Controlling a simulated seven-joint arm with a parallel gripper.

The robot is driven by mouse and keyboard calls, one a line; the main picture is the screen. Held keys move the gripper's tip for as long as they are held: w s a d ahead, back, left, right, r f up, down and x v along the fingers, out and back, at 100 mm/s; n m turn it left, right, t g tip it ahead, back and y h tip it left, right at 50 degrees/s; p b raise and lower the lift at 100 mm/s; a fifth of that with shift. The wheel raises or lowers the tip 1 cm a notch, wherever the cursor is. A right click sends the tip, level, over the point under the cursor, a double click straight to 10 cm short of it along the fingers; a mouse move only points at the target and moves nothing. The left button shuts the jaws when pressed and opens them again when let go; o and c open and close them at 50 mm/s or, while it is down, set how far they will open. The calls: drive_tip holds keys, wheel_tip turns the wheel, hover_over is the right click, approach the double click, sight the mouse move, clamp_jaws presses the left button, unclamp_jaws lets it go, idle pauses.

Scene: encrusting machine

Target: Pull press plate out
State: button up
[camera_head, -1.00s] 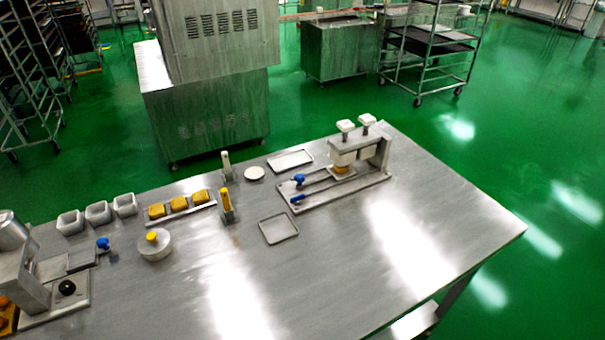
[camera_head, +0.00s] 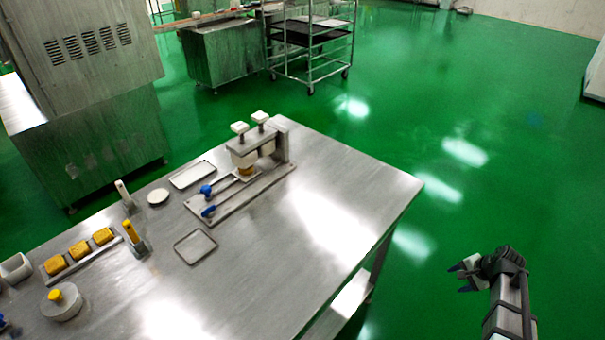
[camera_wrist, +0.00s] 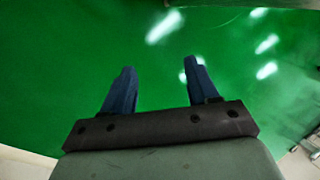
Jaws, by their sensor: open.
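A small press (camera_head: 257,147) with two white knobs on top stands on the steel table, in the middle of the head view. Under it lies a plate (camera_head: 235,185) with a yellowish piece (camera_head: 246,170) at its inner end. A blue round knob (camera_head: 206,190) and a blue handle (camera_head: 208,211) are at the left end of the press's base. My gripper (camera_head: 465,275) is open and empty, over the green floor right of the table, well away from the press. In the wrist view its two blue fingers (camera_wrist: 160,90) are apart with only floor beyond.
Two shallow trays (camera_head: 195,235) (camera_head: 177,184), a white disc (camera_head: 158,196), a yellow-handled tool (camera_head: 133,233), several yellow cakes (camera_head: 80,251) and a round mould (camera_head: 61,308) lie left of the press. The table's right part is clear. A wheeled rack (camera_head: 312,55) stands behind.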

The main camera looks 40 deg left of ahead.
drive_tip(key=w+a+r+t+y, duration=0.1)
drive_tip(key=w+a+r, duration=0.25)
drive_tip(key=r, duration=0.35)
drive_tip(key=w+a+r+m+t, duration=0.1)
drive_tip(key=w+a+r, duration=0.25)
drive_tip(key=r, duration=0.25)
drive_tip(key=w+a+r+t+y, duration=0.1)
drive_tip(key=w+a+r, duration=0.25)
drive_tip(key=r, duration=0.35)
drive_tip(key=a+r+n+y, duration=0.1)
drive_tip(key=a+r+n, duration=0.1)
drive_tip(key=a+r, duration=0.65)
wheel_tip(320, 180, up, 8)
drive_tip(key=n+g+h, duration=0.3)
drive_tip(key=n, duration=1.5)
hover_over(205, 188)
drive_tip(key=s+d, duration=0.2)
drive_tip(key=d, duration=0.3)
drive_tip(key=x, duration=1.2)
drive_tip(key=shift+w+f, duration=0.3)
drive_tip(key=shift+w, duration=0.1)
